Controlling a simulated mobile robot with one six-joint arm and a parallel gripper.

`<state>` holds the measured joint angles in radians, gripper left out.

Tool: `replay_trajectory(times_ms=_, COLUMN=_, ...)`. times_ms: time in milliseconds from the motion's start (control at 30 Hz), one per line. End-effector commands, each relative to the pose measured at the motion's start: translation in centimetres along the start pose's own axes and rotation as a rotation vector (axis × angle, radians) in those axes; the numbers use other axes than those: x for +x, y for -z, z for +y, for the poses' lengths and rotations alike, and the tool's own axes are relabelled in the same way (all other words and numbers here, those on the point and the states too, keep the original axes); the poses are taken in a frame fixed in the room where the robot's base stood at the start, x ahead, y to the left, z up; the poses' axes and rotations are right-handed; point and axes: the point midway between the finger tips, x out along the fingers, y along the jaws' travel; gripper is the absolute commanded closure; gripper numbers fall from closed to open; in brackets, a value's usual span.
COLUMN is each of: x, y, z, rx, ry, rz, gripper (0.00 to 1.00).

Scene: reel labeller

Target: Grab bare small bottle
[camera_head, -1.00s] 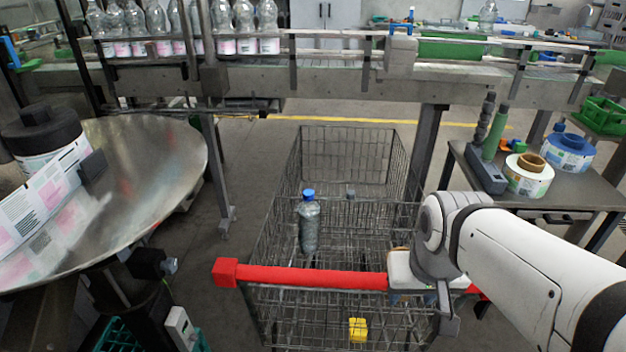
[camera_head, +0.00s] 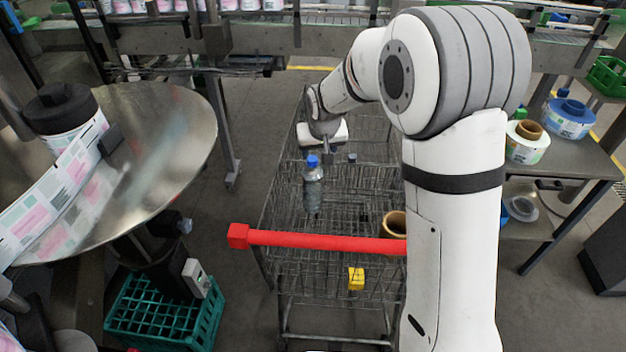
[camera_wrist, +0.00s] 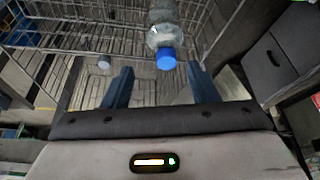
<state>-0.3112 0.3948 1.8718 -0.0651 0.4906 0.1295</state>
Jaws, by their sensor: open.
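The bare small bottle (camera_head: 313,188) is clear with a blue cap and no label. It stands upright in the wire shopping cart (camera_head: 281,200), behind the red handle. The fingers are open and hold nothing. I cannot tell whether a finger touches the bottle.
A brown roll (camera_head: 395,224) and a yellow block (camera_head: 356,279) are in the cart. A metal turntable (camera_head: 165,140) stands left, with a green crate (camera_head: 165,318) below. A side table (camera_head: 570,160) with label reels (camera_head: 527,148) stands right. A conveyor (camera_head: 265,38) runs behind.

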Motion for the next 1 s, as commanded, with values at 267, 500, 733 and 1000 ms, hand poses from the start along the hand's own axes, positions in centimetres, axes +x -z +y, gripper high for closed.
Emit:
replay_trajectory(times_ms=267, x=2.6, y=0.9, z=-0.9, rx=-0.01, ry=0.005, rz=0.004, gripper=0.47)
replay_trajectory(times_ms=500, x=4.5, y=1.3, z=-0.9, rx=-0.01, ry=0.006, rz=0.005, gripper=0.47)
replay_trajectory(times_ms=733, x=7.5, y=1.8, z=-0.9, rx=-0.011, ry=0.006, rz=0.003, gripper=0.47)
replay_trajectory(times_ms=1000, x=8.8, y=1.9, z=-1.0, rx=-0.011, ry=0.006, rz=0.007, gripper=0.47)
